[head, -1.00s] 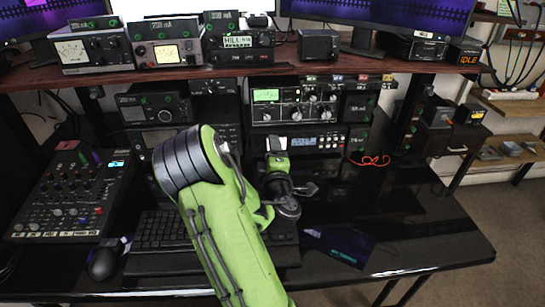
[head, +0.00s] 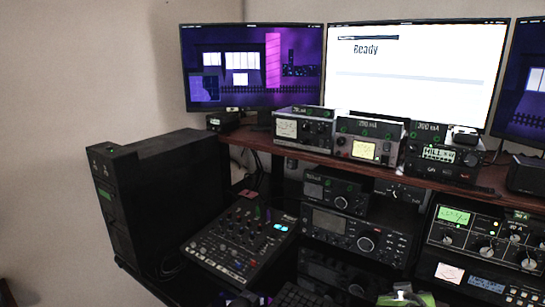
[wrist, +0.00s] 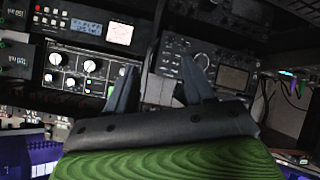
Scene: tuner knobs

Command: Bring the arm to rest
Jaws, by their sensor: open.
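My gripper (wrist: 160,85) shows in the wrist view with its two dark fingers spread apart and nothing between them. It faces the radio gear, with the knobbed tuner (wrist: 85,72) beyond the left finger and another dark radio (wrist: 205,65) behind the right finger. I cannot tell any contact with them. In the head view, only a small green piece of my arm (head: 405,298) shows at the bottom edge; the gripper is out of that view. The tuner with the green display (head: 480,236) is at the right there.
A red-brown shelf (head: 325,160) carries several meters and radios below the monitors (head: 415,75). A mixer (head: 240,240) lies on the desk at centre left. A tall black case (head: 160,205) stands at the left. Bare wall is at far left.

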